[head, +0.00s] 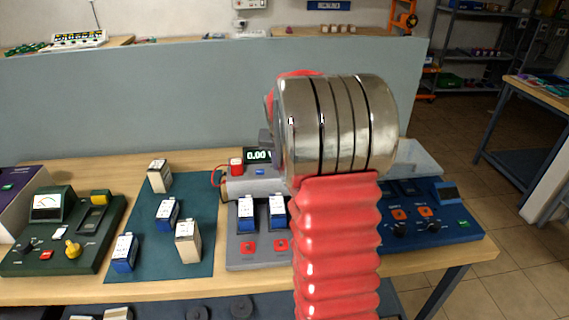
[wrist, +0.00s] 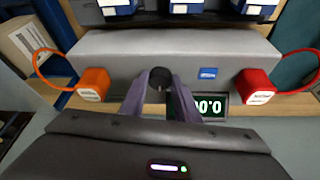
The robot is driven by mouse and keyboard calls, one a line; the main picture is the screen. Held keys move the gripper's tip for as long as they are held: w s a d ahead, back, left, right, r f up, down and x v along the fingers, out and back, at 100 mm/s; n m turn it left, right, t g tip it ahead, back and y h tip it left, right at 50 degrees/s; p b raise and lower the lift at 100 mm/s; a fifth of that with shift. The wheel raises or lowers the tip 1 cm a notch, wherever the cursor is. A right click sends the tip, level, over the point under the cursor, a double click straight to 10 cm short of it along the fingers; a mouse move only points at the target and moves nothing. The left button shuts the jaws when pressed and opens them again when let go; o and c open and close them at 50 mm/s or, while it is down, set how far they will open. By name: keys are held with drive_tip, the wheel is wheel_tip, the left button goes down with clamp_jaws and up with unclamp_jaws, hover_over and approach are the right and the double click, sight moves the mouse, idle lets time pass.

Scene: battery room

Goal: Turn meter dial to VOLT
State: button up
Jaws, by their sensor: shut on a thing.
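The meter is a grey box (wrist: 120,45) in the wrist view, with a lit display (wrist: 210,105) that appears upside down there. Its black dial (wrist: 160,73) stands between the two purple-grey fingers of my gripper (wrist: 160,82), which are shut on it. The dial's markings are too small or hidden to read. In the head view the meter's display (head: 258,156) reads about 0.00. My arm hides the dial and the fingers there.
An orange clip (wrist: 93,84) and a red clip (wrist: 256,86) with looped leads flank the meter. Battery blocks stand on a green mat (head: 205,212) and a grey charger (head: 262,262). A green tester (head: 75,225) is left and a blue console (head: 445,228) right. A grey partition (head: 130,100) stands behind.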

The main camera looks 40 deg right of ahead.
drive_tip(key=shift+d, duration=0.15)
drive_tip(key=o, duration=1)
drive_tip(key=shift+o, duration=0.2)
drive_tip(key=shift+r, duration=0.15)
drive_tip(key=v, duration=1.3)
drive_tip(key=shift+r, duration=0.25)
